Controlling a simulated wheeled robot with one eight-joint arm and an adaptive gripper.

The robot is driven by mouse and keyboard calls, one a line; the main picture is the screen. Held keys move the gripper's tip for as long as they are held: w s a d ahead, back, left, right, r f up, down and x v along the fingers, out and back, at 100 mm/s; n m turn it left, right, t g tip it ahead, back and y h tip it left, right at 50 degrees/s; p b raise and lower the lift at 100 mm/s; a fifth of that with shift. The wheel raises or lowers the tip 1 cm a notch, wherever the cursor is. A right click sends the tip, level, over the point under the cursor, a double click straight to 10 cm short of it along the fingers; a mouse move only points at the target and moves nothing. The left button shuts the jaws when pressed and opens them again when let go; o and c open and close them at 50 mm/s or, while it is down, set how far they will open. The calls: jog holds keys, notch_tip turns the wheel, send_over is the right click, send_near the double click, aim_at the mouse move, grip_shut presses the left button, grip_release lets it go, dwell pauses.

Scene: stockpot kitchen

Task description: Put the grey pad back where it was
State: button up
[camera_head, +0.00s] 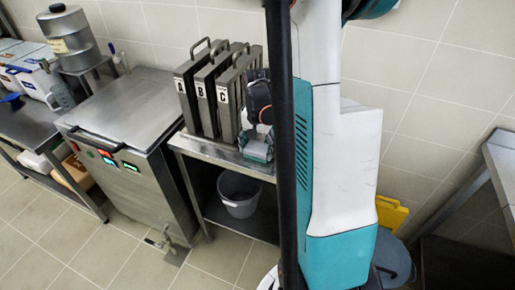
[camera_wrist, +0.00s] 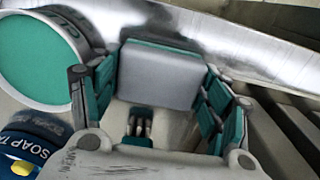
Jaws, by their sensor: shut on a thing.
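The grey pad (camera_wrist: 160,76) is a grey block with a teal edge in the wrist view. My gripper (camera_wrist: 161,86) is shut on it, with a finger against the left side and another against the right side. In the head view, my gripper (camera_head: 258,138) is low over the front right of the steel table (camera_head: 215,150), beside the lettered metal cases. Whether the pad touches the table cannot be told. The dark column and my arm hide the table's right end.
Upright cases A (camera_head: 184,102), B (camera_head: 204,105) and C (camera_head: 227,108) stand close left of my gripper. A grey bucket (camera_head: 239,190) sits on the lower shelf. A steel machine (camera_head: 132,130) stands left. The wrist view shows a blue "SOAP T" label (camera_wrist: 35,150) at lower left.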

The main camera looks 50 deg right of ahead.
aim_at(258, 147)
jog(key=o, duration=1)
notch_tip(258, 147, up, 12)
jog(key=p, duration=0.4)
jog(key=shift+r, duration=0.15)
